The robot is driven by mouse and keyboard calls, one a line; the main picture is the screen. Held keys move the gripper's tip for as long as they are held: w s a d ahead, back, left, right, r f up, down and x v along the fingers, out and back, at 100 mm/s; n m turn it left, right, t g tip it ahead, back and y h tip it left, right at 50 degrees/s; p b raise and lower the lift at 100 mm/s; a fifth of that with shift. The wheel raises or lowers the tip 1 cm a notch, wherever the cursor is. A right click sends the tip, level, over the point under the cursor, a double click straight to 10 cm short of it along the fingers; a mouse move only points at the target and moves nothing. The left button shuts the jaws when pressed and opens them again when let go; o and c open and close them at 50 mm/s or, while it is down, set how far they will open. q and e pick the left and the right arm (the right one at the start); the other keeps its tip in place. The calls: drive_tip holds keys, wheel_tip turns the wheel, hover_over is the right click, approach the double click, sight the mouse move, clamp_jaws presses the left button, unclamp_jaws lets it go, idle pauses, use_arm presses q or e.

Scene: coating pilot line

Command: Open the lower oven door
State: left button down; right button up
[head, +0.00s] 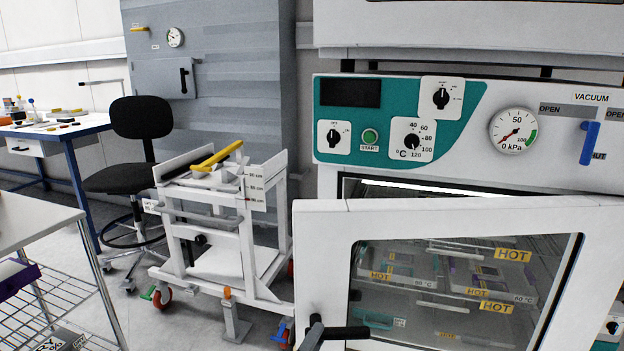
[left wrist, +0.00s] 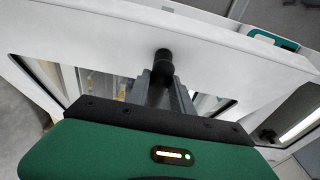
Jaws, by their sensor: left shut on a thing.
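The lower oven door (head: 325,235) is a white framed panel with a large window (head: 460,295). It stands ajar, with its left edge out from the oven body and a lit gap showing above its top edge. Its black handle (head: 345,333) is at the lower left of the door. My left gripper (head: 316,334) is at this handle, only partly in the head view at the bottom edge. In the left wrist view, the grey fingers (left wrist: 163,90) are shut on the black handle (left wrist: 163,62) below the door's white edge. My right gripper is not in view.
The control panel (head: 393,120) and pressure gauge (head: 515,131) are above the door. Through the window are racks with yellow HOT labels (head: 512,255). A white wheeled lift cart (head: 217,240) stands close left of the door. A steel table (head: 35,219) is at far left.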

use_arm(q)
drive_tip(key=shift+s+d+f, duration=0.1)
drive_tip(key=shift+s+f, duration=0.05)
drive_tip(key=shift+f, duration=0.1)
idle(0.3)
